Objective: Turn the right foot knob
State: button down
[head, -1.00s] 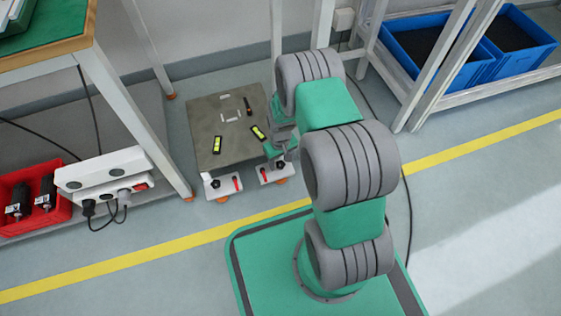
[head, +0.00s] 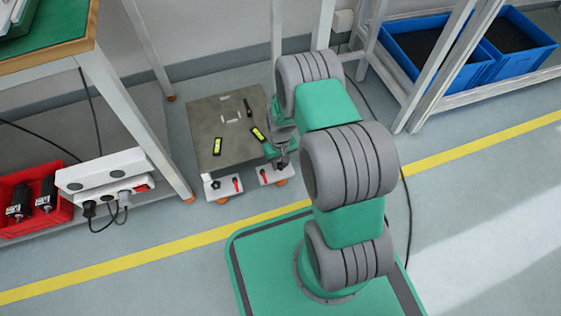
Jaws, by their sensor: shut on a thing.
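A low grey plate (head: 225,122) stands on the floor on white feet with orange bases. Its right foot (head: 271,178) has a red lever (head: 263,175) and a black knob that my gripper now mostly hides. My gripper (head: 282,165) points down at the right foot's knob and is shut on it; the fingers are small and dark here. The left foot's black knob (head: 215,184) is in plain view, with a red lever (head: 237,184) beside it.
Two yellow-green spirit levels, a left one (head: 217,146) and a right one (head: 259,135), lie on the plate. A workbench leg (head: 150,135) stands close on the left, and a white rack post (head: 327,30) behind. Floor in front of the plate is clear.

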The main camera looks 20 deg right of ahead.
aim_at(280, 165)
jog(key=m, duration=0.2)
jog(key=shift+m+p, duration=0.3)
jog(key=shift+m, duration=0.1)
jog(key=c, duration=1)
grip_release()
notch_tip(280, 165, up, 8)
jog(key=p, duration=0.4)
jog(key=shift+f, duration=0.1)
